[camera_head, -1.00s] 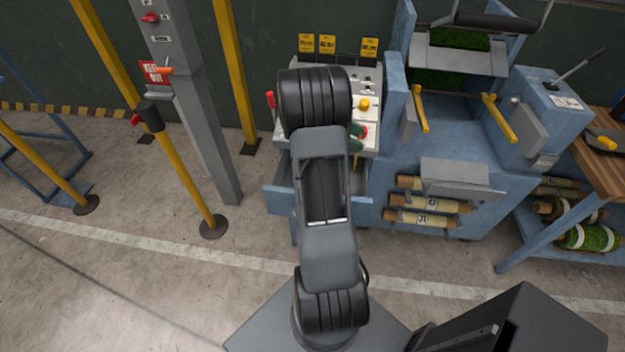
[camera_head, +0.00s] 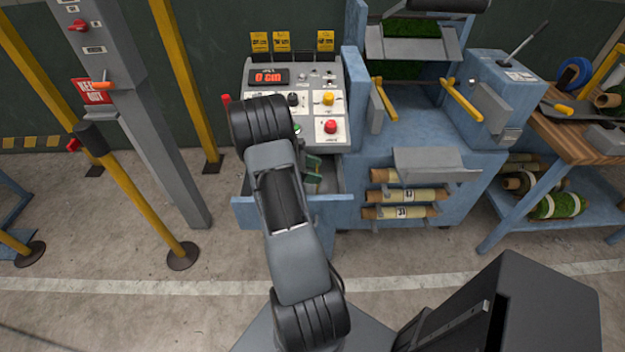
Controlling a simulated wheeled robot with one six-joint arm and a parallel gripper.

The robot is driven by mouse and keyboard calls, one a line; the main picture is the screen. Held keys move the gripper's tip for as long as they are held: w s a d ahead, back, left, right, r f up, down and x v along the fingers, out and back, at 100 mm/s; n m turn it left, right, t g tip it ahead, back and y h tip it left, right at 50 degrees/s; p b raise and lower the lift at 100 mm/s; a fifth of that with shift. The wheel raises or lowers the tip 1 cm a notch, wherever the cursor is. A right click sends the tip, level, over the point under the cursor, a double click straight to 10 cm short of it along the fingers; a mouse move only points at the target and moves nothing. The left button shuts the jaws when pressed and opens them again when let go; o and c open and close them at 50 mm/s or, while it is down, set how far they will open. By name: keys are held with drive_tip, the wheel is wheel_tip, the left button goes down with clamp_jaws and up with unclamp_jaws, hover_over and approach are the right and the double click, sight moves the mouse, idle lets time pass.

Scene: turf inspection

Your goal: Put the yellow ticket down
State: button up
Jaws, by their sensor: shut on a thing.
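There is a wider gap between the second and the right one.
The console (camera_head: 330,80) has a red "0 cm" display, a yellow knob (camera_head: 328,98) and a red button (camera_head: 330,126). A blue machine (camera_head: 420,135) with rolls below stands right. Yellow posts (camera_head: 140,195) and a grey pillar (camera_head: 150,120) stand left. Floor in front is clear.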

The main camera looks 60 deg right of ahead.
drive_tip(key=shift+f, duration=2)
drive_tip(key=shift+f, duration=0.1)
drive_tip(key=o, duration=1.1)
drive_tip(key=w+a+r+m+t+y+b, duration=0.1)
drive_tip(key=w+a+r+t, duration=0.2)
drive_tip(key=w+a+r, duration=0.75)
drive_tip(key=s+a+r+m+t+y, duration=0.2)
drive_tip(key=s+a+t, duration=0.1)
drive_tip(key=a, duration=0.5)
drive_tip(key=s+a+r+m+t+y, duration=0.2)
drive_tip(key=s+a+t, duration=0.1)
drive_tip(key=a, duration=0.6)
drive_tip(key=s+a+r+m+t+y, duration=0.2)
drive_tip(key=a+t, duration=0.3)
drive_tip(key=a, duration=0.4)
drive_tip(key=shift+s+a+t+y, duration=0.15)
drive_tip(key=shift+s+y, duration=0.15)
drive_tip(key=shift+s, duration=0.1)
drive_tip(key=shift+s+a+t+y, duration=0.1)
drive_tip(key=shift+s+t+y, duration=0.05)
drive_tip(key=shift+s+y, duration=0.2)
